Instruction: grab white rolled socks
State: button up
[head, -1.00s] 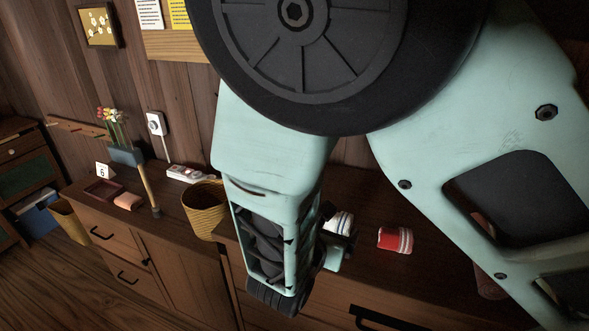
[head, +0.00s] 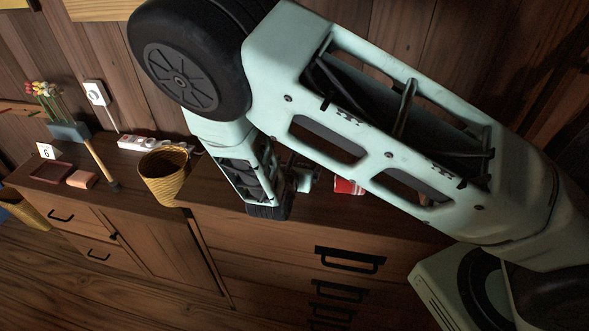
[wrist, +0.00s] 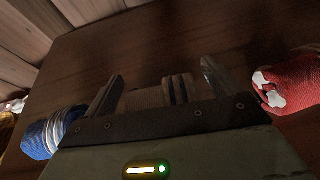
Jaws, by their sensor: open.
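My gripper (wrist: 160,84) is open low over the brown cabinet top in the wrist view, one finger on each side. A blue and white roll (wrist: 48,134) lies left of the gripper, apart from the left finger. A red and white roll (wrist: 292,82) lies to the right of the right finger.
A wicker basket (head: 165,178) stands left of my arm, with a white power strip (head: 140,144) behind it. The wooden wall rises behind the cabinet (head: 240,222).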

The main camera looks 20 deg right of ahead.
jog(key=c, duration=1)
jog(key=shift+c, duration=0.2)
jog(key=shift+r, duration=0.1)
